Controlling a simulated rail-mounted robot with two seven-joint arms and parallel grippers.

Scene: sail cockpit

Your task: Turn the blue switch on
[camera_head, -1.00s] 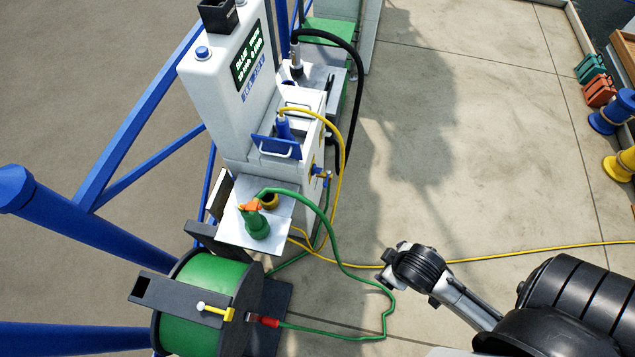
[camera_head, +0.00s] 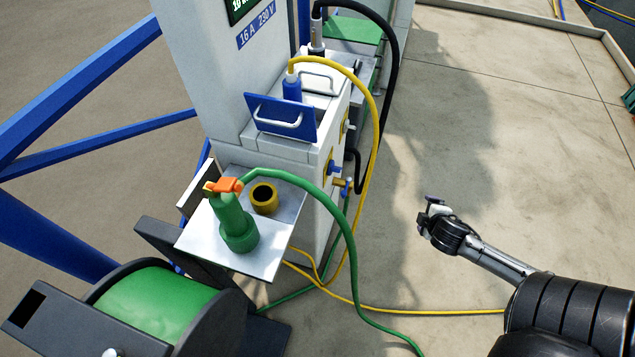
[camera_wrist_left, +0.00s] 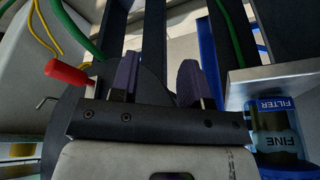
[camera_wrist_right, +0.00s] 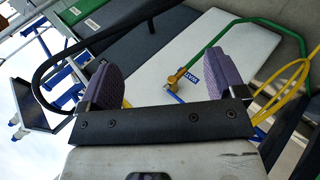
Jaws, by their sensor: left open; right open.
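A small blue handle (camera_head: 332,168), likely the blue switch, is on the right side face of the white pedestal (camera_head: 205,75). It is too small to tell which way it is set. A yellow disc (camera_head: 343,128) is farther along that face. My right gripper (camera_head: 432,208) is open and empty, apart from the pedestal and to its right. Its fingers also show in the right wrist view (camera_wrist_right: 165,80), with a brass tap (camera_wrist_right: 181,79) beyond them. My left gripper (camera_wrist_left: 160,82) is open in the left wrist view, with nothing visibly held; it is outside the head view.
A blue socket flap (camera_head: 282,116) with a blue plug and yellow cable (camera_head: 376,110) is on the pedestal. A metal shelf (camera_head: 262,265) holds a green nozzle (camera_head: 236,222). A green hose reel (camera_head: 155,305) stands at lower left.

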